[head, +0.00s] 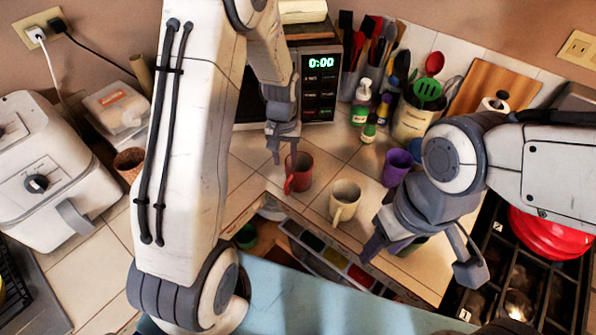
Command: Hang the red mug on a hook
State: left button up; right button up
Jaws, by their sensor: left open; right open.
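The red mug (298,173) stands upright on the tiled counter in front of the microwave, its handle toward the lower left. My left gripper (281,157) is open and points down just behind and left of the mug's rim. I cannot tell whether a finger touches the mug. My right gripper (421,262) is open wide, its fingers pointing toward the bottom of the picture, to the right of the cream mug (345,203). I cannot make out any hook in this view.
A purple cup (397,167) stands right of the cream mug. The microwave (318,84) and bottles (361,101) are behind. An open drawer (302,238) lies below the counter edge. The stove with a red pot (548,236) is right; a white air fryer (55,180) is left.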

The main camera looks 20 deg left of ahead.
aim_at(286, 173)
pick_arm(q)
jog(key=shift+f, duration=0.95)
notch_tip(286, 173, down, 4)
jog(key=shift+d+f+p, duration=0.1)
jog(key=shift+f+p, duration=0.1)
jog(key=shift+p, duration=0.95)
jog(key=shift+f, duration=0.55)
grip_shut()
jog(key=shift+s, duration=0.1)
